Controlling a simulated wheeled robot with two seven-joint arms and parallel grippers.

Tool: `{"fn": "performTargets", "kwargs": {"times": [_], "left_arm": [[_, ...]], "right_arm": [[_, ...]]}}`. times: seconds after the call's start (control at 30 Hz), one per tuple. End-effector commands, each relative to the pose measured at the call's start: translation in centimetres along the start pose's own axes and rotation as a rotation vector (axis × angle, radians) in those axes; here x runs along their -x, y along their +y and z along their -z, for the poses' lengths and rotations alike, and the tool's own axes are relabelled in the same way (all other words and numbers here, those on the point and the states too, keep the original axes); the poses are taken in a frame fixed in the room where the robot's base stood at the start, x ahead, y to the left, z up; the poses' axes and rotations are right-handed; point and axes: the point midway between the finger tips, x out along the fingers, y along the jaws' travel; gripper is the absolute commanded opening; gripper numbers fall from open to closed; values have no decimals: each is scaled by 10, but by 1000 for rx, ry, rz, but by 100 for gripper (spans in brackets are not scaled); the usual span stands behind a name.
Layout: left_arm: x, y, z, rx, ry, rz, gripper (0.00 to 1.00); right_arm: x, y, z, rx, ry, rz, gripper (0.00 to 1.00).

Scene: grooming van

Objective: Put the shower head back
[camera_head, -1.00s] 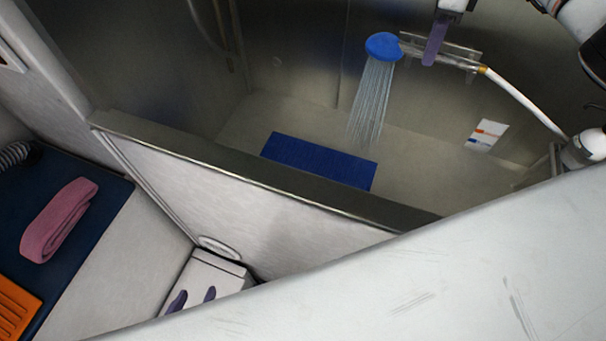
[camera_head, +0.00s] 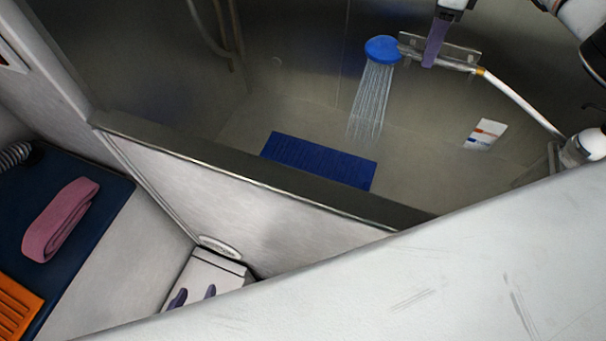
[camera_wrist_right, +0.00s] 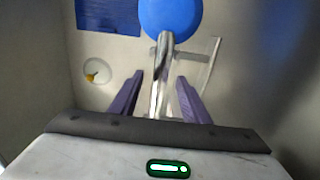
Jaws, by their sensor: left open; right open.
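The shower head (camera_head: 382,49) has a round blue face and a silver handle, and water sprays down from it. Its handle lies along a clear bracket (camera_head: 466,51) on the back wall; I cannot tell if it is fully seated. My right gripper (camera_head: 433,56) is at the handle. In the right wrist view the open purple fingers (camera_wrist_right: 160,95) stand on either side of the handle (camera_wrist_right: 163,70), with gaps showing. The blue head (camera_wrist_right: 171,16) is beyond the fingertips. My left gripper (camera_head: 194,295) is open and empty, low outside the tub wall.
A white hose (camera_head: 522,104) runs right from the handle. The tub's metal rim (camera_head: 260,178) crosses the view. A blue mat (camera_head: 318,160) lies in the tub. A drain (camera_wrist_right: 96,71) shows in the wrist view. A pink towel (camera_head: 60,219) and orange item (camera_head: 16,308) lie at left.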

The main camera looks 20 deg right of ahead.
Motion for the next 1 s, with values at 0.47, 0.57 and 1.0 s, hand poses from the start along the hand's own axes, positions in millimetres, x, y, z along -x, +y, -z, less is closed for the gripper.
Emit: {"fn": "performTargets", "kwargs": {"times": [0.47, 0.57, 1.0], "left_arm": [[-4, 0, -4, 0, 0, 0, 43], [-4, 0, -4, 0, 0, 0, 43], [-4, 0, -4, 0, 0, 0, 43]], "right_arm": [[86, 0, -1, 1, -4, 3, 43], [93, 0, 0, 0, -3, 2, 43], [96, 0, 0, 0, -3, 2, 43]]}}
